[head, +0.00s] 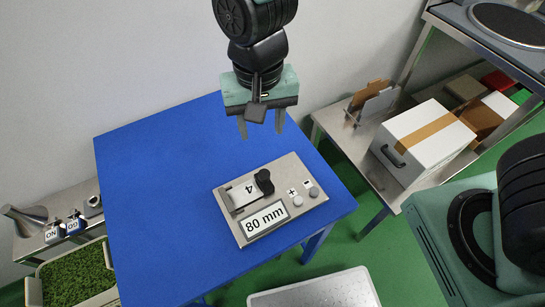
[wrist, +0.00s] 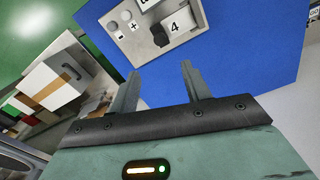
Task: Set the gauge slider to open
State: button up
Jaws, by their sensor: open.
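The gauge panel (head: 288,226) is a flat grey box on the blue table, with a display reading "80 mm" and plus and minus buttons. Its slider has a black knob (head: 264,181) at the right end of a slot, beside a white plate marked "4". The panel also shows at the top of the wrist view (wrist: 128,40), with the black knob (wrist: 160,36) left of the "4". My gripper (head: 261,128) is open and empty, above and behind the panel, apart from the knob. Its two fingers also show in the wrist view (wrist: 157,82).
The blue table (head: 150,200) is otherwise clear around the panel. A metal shelf at right holds a white box (head: 424,140) with brown tape. At left are switches marked "ON" (head: 53,234) and a tray of green leaves (head: 78,276). A grey surface (head: 315,290) stands in front.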

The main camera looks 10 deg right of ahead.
jog(key=p, duration=0.1)
send_near(264, 173)
notch_tip(264, 173, down, 9)
jog(key=shift+f, duration=0.2)
dwell(0.3)
